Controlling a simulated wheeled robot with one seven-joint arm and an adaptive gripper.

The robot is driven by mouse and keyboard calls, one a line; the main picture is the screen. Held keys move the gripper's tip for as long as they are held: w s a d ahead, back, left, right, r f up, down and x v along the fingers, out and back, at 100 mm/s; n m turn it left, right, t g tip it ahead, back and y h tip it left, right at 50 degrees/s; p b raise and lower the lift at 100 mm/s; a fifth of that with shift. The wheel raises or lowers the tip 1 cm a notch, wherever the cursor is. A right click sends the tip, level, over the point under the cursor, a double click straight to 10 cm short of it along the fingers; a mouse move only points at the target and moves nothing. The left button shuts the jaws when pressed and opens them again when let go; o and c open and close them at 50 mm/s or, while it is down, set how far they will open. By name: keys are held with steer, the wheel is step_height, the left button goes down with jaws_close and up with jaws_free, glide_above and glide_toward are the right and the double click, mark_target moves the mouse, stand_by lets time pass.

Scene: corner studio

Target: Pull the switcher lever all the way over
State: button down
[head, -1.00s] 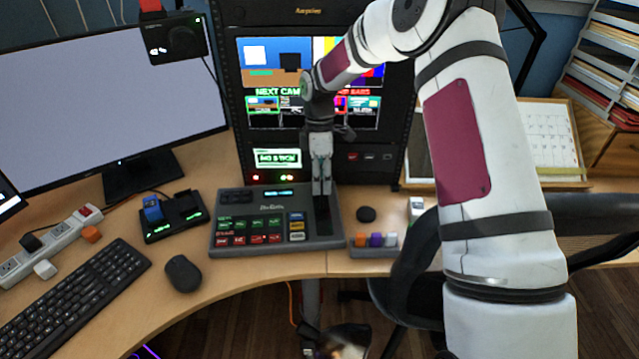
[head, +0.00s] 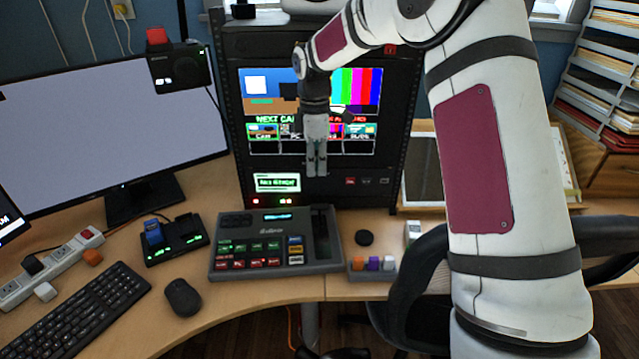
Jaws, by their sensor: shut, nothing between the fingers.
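The switcher (head: 268,262) is a dark grey console with rows of green, red, white and blue buttons, standing near the desk's front edge. Its lever slot (head: 321,235) is a dark strip along the right side. The lever handle is too small and dark to make out with certainty. My gripper (head: 316,172) points down, shut and empty, in front of the rack. It appears above and behind the switcher's far edge, apart from it.
A monitor rack (head: 312,110) stands behind the switcher. A battery charger (head: 175,240), mouse (head: 183,298) and keyboard (head: 75,322) lie left. A chair (head: 425,290) stands at the front right.

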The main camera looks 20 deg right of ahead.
mark_target(319, 205)
steer(key=s+a+r+t+p, duration=0.1)
steer(key=s+r+t+p, duration=0.3)
steer(key=s+r, duration=0.25)
steer(key=shift+h, duration=0.3)
steer(key=x, duration=0.9)
steer(key=s+x, duration=0.1)
steer(key=x, duration=0.4)
steer(key=shift+w+f, duration=0.1)
steer(key=shift+f, duration=0.5)
steer(key=shift+w+d+f+b, duration=0.25)
steer(key=shift+w+f+b, duration=0.3)
steer(key=shift+w+b, duration=0.25)
steer(key=shift+s, duration=0.15)
steer(key=shift+s+a, duration=0.1)
steer(key=shift+s, duration=0.1)
